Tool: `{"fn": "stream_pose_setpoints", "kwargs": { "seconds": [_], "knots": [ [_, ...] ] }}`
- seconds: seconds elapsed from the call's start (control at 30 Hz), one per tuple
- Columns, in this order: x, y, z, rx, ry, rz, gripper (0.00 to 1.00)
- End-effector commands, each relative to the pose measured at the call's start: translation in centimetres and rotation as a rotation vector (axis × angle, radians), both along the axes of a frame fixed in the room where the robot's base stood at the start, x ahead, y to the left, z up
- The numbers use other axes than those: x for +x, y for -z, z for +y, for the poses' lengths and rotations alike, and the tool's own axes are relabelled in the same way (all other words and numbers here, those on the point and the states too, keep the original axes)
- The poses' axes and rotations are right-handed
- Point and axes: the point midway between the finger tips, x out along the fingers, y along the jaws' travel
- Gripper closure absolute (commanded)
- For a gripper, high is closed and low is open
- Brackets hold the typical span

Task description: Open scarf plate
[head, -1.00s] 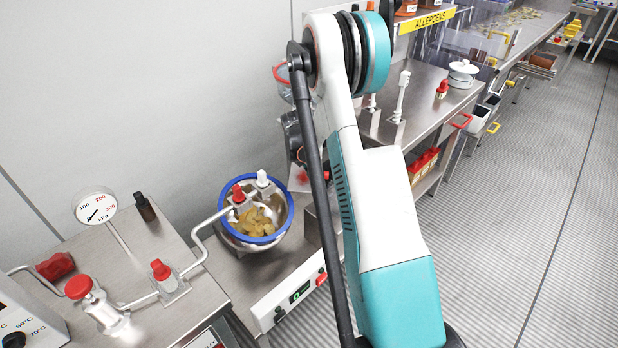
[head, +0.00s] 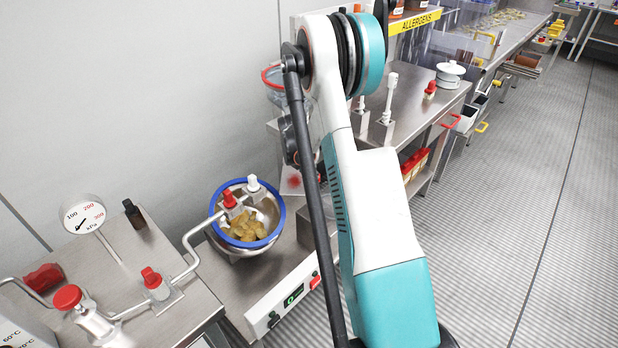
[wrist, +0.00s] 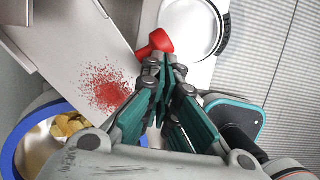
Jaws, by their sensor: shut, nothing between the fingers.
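No part is labelled as the scarf plate, so I cannot tell for certain which it is. A flat grey metal plate with red powder scattered on it (wrist: 62,42) fills the upper left of the wrist view. The powder patch also shows beside my arm in the head view (head: 293,181). My gripper (wrist: 170,68) is shut and empty, its fingertips at the plate's right side. A red knob or handle (wrist: 155,44) lies right beside the fingertips; I cannot tell whether they touch. In the head view my arm hides most of that area.
A blue-rimmed steel drum (head: 278,222) with yellow-brown pieces stands left of my arm. Pipes with a red-capped valve (head: 153,281) and a pressure gauge (head: 83,213) are at left. A control box (head: 290,300) sits in front. The floor at right (head: 560,200) is clear.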

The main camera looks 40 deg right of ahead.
Motion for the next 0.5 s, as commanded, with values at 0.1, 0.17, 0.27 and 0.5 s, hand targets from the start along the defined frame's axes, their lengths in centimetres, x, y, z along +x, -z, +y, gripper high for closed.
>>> {"fn": "stream_pose_setpoints", "kwargs": {
  "seconds": [0.1,0.17,0.27,0.5],
  "knots": [
    [-0.2,0.0,-0.4,-0.001,-0.020,0.000,1.00],
    [-0.3,0.0,-0.6,-0.001,-0.032,-0.001,1.00],
    [-0.5,0.0,-1.1,-0.001,-0.062,-0.001,1.00],
    [-1.2,0.0,-3.4,-0.001,-0.192,0.000,1.00]
  ]
}}
